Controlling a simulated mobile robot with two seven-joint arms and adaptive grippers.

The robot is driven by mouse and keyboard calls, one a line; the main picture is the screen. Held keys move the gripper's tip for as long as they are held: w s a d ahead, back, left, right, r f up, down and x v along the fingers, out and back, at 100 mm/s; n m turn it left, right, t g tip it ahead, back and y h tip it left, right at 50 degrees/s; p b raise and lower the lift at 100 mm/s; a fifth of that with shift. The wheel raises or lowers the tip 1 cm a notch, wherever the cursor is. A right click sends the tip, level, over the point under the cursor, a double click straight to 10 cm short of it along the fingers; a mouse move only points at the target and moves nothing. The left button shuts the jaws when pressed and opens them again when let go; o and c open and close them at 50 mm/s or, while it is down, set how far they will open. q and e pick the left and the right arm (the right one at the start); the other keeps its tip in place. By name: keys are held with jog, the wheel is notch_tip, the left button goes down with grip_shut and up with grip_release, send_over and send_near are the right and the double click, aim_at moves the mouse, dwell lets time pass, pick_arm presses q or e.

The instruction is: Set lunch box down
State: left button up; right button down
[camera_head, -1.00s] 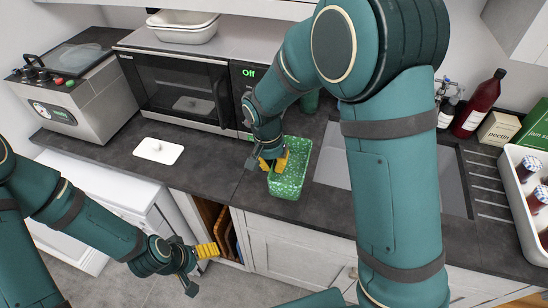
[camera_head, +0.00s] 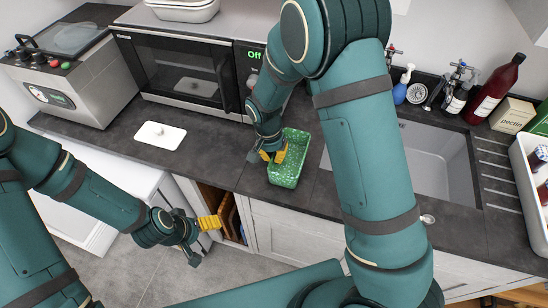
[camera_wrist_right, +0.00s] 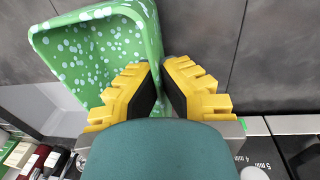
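The lunch box (camera_head: 290,176) is a green, white-speckled open box on the dark counter near its front edge, below the microwave. It looks empty and upright. In the wrist view its speckled inside (camera_wrist_right: 95,50) fills the upper left. My right gripper (camera_head: 273,154) is at the box's left wall, one yellow finger inside and one outside. In the wrist view the fingers (camera_wrist_right: 158,75) close in on the rim between them, with little gap at the tips. My left gripper (camera_head: 210,222) hangs in front of the counter, away from the box; its finger gap is hidden.
A white lid-like plate (camera_head: 160,135) lies on the counter to the left. Behind stand a microwave (camera_head: 180,72) and a steel appliance (camera_head: 65,85). A sink (camera_head: 435,160) lies to the right, with bottles (camera_head: 495,88) and a white bin (camera_head: 530,190) beyond.

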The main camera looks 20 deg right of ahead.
jog(key=shift+w+f, duration=0.1)
jog(key=shift+f, duration=0.65)
jog(key=shift+f, duration=0.2)
jog(key=c, duration=1.1)
grip_release()
jog(key=shift+c, duration=0.2)
jog(key=shift+r, duration=0.1)
jog(key=shift+r, duration=0.15)
notch_tip(320, 180, up, 12)
jog(key=a, duration=0.1)
jog(key=shift+w+a, duration=0.15)
jog(key=shift+w, duration=0.05)
